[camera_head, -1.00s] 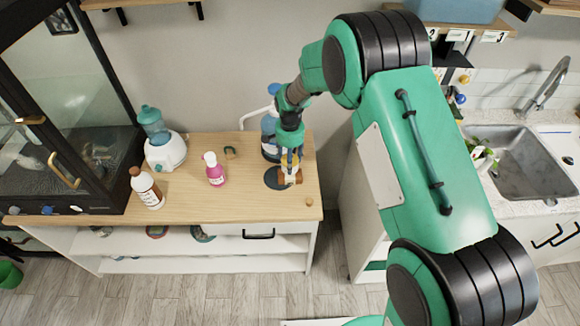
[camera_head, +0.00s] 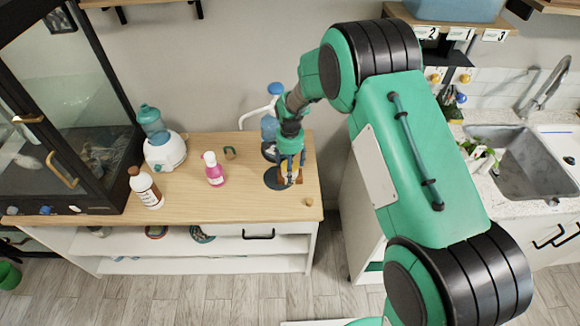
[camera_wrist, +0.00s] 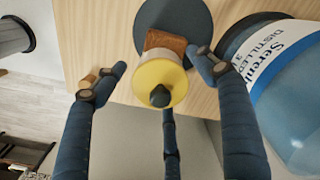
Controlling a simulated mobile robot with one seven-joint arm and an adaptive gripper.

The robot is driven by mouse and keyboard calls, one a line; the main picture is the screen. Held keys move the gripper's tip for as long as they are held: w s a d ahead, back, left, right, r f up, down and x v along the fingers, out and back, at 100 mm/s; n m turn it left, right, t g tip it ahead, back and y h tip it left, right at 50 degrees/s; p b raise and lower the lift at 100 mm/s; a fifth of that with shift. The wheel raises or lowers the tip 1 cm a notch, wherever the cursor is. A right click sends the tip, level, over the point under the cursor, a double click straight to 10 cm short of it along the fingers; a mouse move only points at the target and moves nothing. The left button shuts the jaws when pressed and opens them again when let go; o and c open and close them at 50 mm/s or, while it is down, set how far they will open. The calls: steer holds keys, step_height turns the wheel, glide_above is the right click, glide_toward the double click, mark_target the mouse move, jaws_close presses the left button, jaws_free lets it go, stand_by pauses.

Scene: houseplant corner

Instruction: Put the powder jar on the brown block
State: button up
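The powder jar, with a yellow lid (camera_wrist: 150,80) and dark knob, is seen from above in the wrist view. Its pale side touches the brown block (camera_wrist: 165,41) and it appears to stand on it, though the contact is mostly hidden. The block lies on a dark round mat (camera_wrist: 168,18), also seen on the counter in the head view (camera_head: 271,180). My gripper (camera_wrist: 157,64) has its three dark-blue fingers spread around the jar, with visible gaps to the left and right fingers. In the head view my gripper (camera_head: 290,179) is low over the mat.
A large blue water bottle (camera_wrist: 285,90) stands close to the right finger. A small wooden piece (camera_wrist: 88,80) lies left. On the counter (camera_head: 240,205) are a pink bottle (camera_head: 213,170), a brown-and-white bottle (camera_head: 146,188) and a white device with a teal top (camera_head: 164,150).

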steer(key=shift+r, duration=0.1)
step_height(320, 180, up, 12)
steer(key=shift+r+p, duration=0.1)
steer(key=shift+p, duration=1.1)
stand_by(0.3)
steer(key=shift+r, duration=0.15)
steer(key=s+d+r+n+t, duration=0.1)
steer(key=s+d+r, duration=0.35)
steer(key=r, duration=0.45)
steer(key=s+d+r+n+t, duration=0.1)
steer(key=s+d+r, duration=0.2)
steer(key=s+r, duration=0.4)
steer(key=s+d+r+n+t, duration=0.1)
steer(key=s+d+r, duration=0.35)
steer(key=r, duration=0.55)
steer(key=s+d+r+n+t, duration=0.1)
steer(key=s+d+r+n, duration=0.1)
steer(key=s, duration=1)
steer(key=s+d+r+n+t, duration=0.1)
steer(key=s+d+r, duration=0.2)
steer(key=s, duration=0.9)
steer(key=shift+s+d+n+t, duration=0.3)
steer(key=shift+d+n, duration=0.1)
steer(key=shift+d, duration=0.1)
